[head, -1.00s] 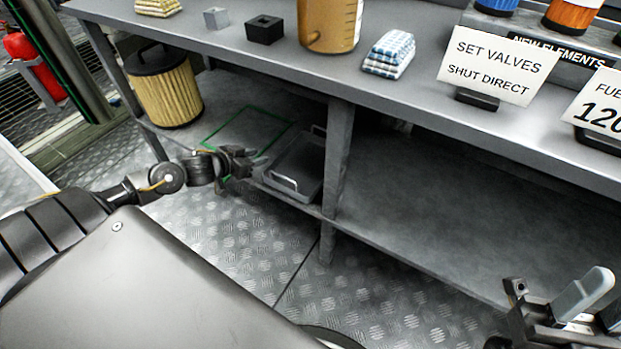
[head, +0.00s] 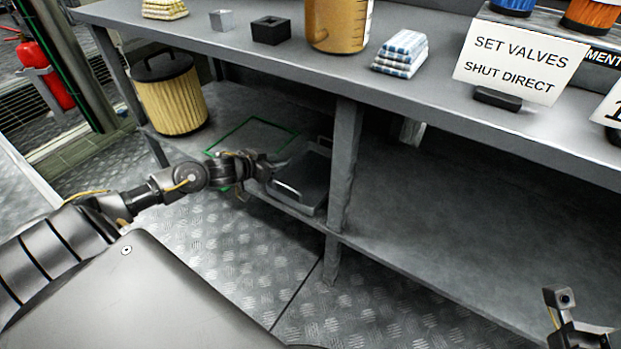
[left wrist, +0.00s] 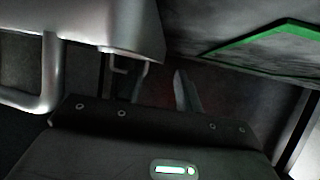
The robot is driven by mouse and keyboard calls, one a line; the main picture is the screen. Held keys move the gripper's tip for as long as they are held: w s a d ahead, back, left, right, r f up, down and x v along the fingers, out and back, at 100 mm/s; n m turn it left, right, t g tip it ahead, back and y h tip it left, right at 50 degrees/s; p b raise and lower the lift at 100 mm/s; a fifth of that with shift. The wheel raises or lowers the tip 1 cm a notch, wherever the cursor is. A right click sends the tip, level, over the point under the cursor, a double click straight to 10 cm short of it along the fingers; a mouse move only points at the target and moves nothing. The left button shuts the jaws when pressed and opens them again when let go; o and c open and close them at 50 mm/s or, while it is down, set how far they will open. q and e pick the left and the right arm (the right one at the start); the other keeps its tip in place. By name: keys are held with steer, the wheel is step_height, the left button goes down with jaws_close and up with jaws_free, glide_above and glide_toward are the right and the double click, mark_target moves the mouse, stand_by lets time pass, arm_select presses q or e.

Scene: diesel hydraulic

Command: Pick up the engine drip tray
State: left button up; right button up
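The engine drip tray (head: 312,178) is a shallow grey tray with raised bar handles on the lower shelf, left of the bench's middle leg. My left gripper (head: 276,170) is at the tray's left side, close to its near handle; contact cannot be made out. In the left wrist view the tray (left wrist: 110,22) fills the upper left, with a handle bar (left wrist: 49,75) at the left edge. My left gripper's fingers (left wrist: 152,85) look apart, with nothing between them. Of my right arm, only a wrist part (head: 578,330) shows at the lower right; its fingers are out of frame.
A green outline (head: 262,122) marks the shelf left of the tray. A ribbed yellow filter (head: 172,100) stands at the shelf's left end. The bench leg (head: 345,165) is just right of the tray, and the bench top (head: 225,45) overhangs it. The shelf right of the leg is clear.

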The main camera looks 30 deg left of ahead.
mark_target(289, 169)
arm_select(q)
steer(key=b+x, duration=0.2)
steer(key=x, duration=0.3)
steer(key=shift+w+f+b, duration=0.1)
steer(key=shift+w+b, duration=0.05)
steer(key=shift+b, duration=0.15)
jaws_close()
